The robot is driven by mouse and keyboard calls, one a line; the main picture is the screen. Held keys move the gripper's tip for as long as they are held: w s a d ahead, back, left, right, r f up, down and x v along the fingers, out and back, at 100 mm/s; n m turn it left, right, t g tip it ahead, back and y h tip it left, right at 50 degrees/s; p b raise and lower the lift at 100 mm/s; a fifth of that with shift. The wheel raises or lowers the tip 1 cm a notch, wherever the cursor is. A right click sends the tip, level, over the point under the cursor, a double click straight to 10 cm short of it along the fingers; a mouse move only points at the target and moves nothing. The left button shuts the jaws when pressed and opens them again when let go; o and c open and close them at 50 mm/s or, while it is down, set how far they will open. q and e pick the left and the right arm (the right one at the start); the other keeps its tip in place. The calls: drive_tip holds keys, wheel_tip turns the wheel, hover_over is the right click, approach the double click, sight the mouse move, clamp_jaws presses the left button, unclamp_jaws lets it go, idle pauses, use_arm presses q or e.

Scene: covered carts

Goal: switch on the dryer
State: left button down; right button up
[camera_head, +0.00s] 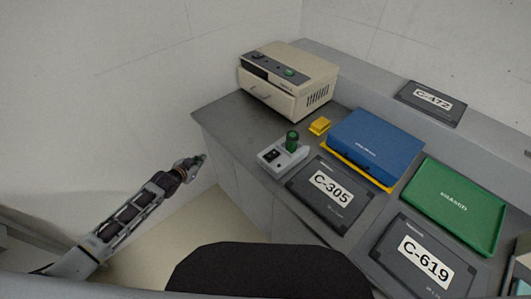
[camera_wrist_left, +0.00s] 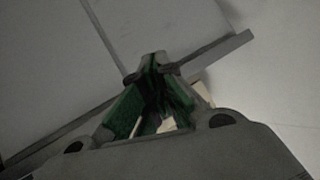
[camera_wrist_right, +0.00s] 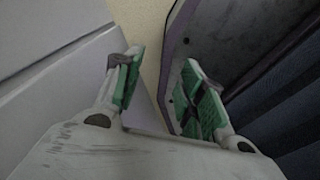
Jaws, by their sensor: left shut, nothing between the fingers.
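The beige box-shaped appliance (camera_head: 290,80), which looks like the dryer, stands at the far left end of the grey counter.
A small white device with a green-topped part (camera_head: 284,156) stands in front of the appliance. Beside it are a yellow block (camera_head: 319,125), a blue case (camera_head: 375,145), a green tray (camera_head: 455,204) and dark cases labelled C-305 (camera_head: 322,208) and C-619 (camera_head: 402,268). A wall is behind.

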use_arm(q)
drive_tip(key=s+d+r+m+g+h, duration=0.1)
drive_tip(key=s+d+r+h, duration=0.3)
drive_tip(key=d+r, duration=0.65)
drive_tip(key=s+d+r+m+h, duration=0.1)
drive_tip(key=s+d+r+h, duration=0.3)
drive_tip(key=d+r, duration=0.6)
drive_tip(key=y, duration=0.1)
hover_over(272, 154)
drive_tip(key=s+a, duration=0.2)
drive_tip(key=shift+g, duration=0.4)
wheel_tip(272, 154, down, 5)
drive_tip(key=shift+s+f+p, duration=0.1)
drive_tip(key=shift+p, duration=0.25)
wheel_tip(272, 154, down, 2)
drive_tip(key=shift+a, duration=0.1)
drive_tip(key=shift+s+a+f, duration=0.1)
drive_tip(key=shift+s+f, duration=0.05)
drive_tip(key=shift+f, duration=0.9)
use_arm(e)
drive_tip(key=shift+s+a+r, duration=0.2)
drive_tip(key=shift+a+r, duration=0.25)
drive_tip(key=shift+a, duration=0.35)
